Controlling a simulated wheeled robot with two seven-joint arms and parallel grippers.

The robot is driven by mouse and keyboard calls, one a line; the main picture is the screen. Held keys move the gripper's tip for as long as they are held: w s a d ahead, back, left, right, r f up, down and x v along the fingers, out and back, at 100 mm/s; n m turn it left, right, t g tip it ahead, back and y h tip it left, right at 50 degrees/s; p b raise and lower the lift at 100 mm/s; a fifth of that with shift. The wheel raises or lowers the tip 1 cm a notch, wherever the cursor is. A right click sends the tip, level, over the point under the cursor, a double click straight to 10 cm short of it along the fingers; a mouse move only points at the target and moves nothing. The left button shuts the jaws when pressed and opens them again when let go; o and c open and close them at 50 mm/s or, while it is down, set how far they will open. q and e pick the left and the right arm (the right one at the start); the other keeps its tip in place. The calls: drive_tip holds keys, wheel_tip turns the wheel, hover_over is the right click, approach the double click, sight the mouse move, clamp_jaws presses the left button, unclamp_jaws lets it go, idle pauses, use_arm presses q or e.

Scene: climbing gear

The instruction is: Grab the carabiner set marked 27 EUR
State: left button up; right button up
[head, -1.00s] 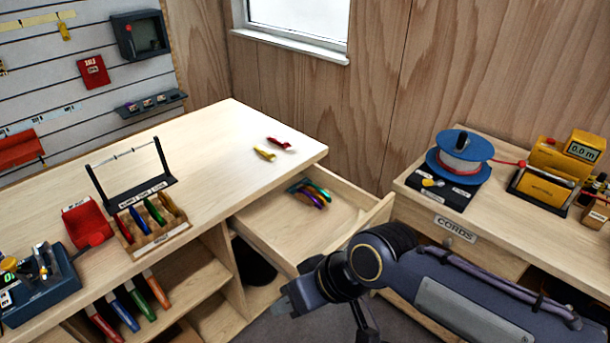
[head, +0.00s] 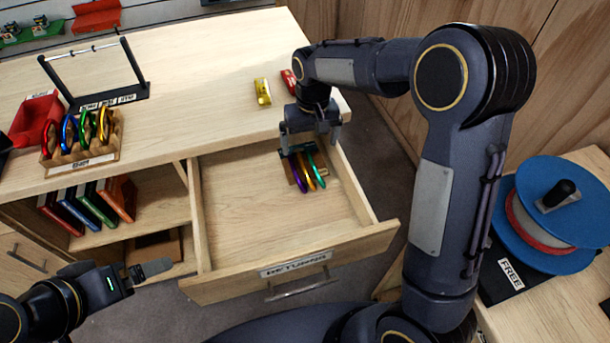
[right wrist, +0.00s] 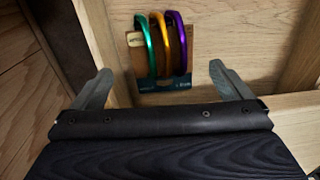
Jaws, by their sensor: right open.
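A carabiner set (head: 304,170) lies in the open drawer (head: 235,208), near its back right corner. It has purple, orange and green carabiners on a card, and no price on it is legible. My right gripper (head: 311,146) is open above the back end of the set and points down. In the right wrist view the set (right wrist: 163,50) lies between and beyond the two spread fingers (right wrist: 162,80), apart from both. My left gripper (head: 148,269) is at the lower left, outside the drawer; its finger opening is not clear.
A wooden rack (head: 82,145) of colored carabiners stands left. A blue cord spool (head: 550,213) stands right.

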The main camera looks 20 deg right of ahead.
sight(305, 162)
drive_tip(key=shift+w+a+f, duration=0.1)
drive_tip(key=shift+w+f, duration=0.35)
drive_tip(key=shift+f, duration=0.3)
drive_tip(key=shift+w+f, duration=0.1)
drive_tip(key=shift+f, duration=0.25)
drive_tip(key=f, duration=0.4)
drive_tip(key=w+f, duration=0.1)
drive_tip(key=f, duration=0.2)
drive_tip(key=shift+a+f+p, duration=0.1)
drive_tip(key=shift+a+p, duration=0.05)
drive_tip(key=shift+p, duration=0.2)
drive_tip(key=c, duration=1.1)
drive_tip(key=shift+c, duration=0.2)
